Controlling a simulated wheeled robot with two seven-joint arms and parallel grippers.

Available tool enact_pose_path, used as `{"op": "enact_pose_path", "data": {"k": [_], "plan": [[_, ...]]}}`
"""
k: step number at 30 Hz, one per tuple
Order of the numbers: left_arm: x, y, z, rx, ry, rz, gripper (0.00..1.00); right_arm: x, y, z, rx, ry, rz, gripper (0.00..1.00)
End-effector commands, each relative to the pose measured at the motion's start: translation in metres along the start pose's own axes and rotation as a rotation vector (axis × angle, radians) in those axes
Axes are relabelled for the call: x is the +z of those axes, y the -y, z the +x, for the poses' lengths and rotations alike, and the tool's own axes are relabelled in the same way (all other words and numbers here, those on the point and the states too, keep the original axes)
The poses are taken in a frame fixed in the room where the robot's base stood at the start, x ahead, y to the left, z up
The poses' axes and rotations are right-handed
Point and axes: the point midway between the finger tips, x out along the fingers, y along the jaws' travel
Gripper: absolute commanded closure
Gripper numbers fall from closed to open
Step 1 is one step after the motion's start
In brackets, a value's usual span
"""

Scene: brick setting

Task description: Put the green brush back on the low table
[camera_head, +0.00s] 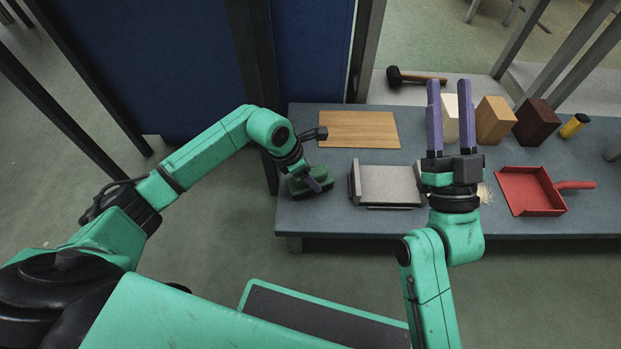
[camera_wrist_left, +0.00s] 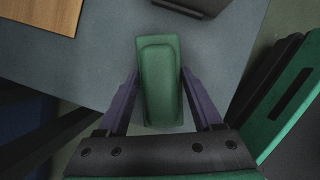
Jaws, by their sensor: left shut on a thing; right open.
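The green brush (camera_head: 308,187) is at the left front corner of the low table (camera_head: 330,221). In the left wrist view the brush (camera_wrist_left: 160,78) lies between the two purple fingers, its long side running away from the palm. My left gripper (camera_head: 318,183) is shut on it. The brush is over the table's surface (camera_wrist_left: 98,68); I cannot tell whether it touches.
A wooden board (camera_head: 358,129) lies behind the brush. A grey metal tray (camera_head: 388,184) stands to its right. Further right are a red dustpan (camera_head: 530,191), wood shavings (camera_head: 486,194), several blocks (camera_head: 495,120) and a yellow cylinder (camera_head: 574,125). A mallet (camera_head: 415,77) lies behind the table.

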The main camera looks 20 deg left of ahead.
Motion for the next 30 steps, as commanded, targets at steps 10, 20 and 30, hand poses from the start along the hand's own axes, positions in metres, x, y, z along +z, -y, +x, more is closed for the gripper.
{"op": "enact_pose_path", "data": {"k": [10,20,30], "plan": [[-0.003,0.0,0.007,0.001,0.001,0.001,0.78,-0.033,0.002,0.014,-0.017,-0.108,-0.026,0.5],[-0.003,0.0,0.009,0.001,0.001,0.001,0.78,-0.038,0.002,0.015,-0.019,-0.125,-0.03,0.5],[-0.004,0.0,0.009,0.0,0.0,0.001,0.03,-0.044,0.003,0.018,-0.023,-0.143,-0.035,0.5]]}}
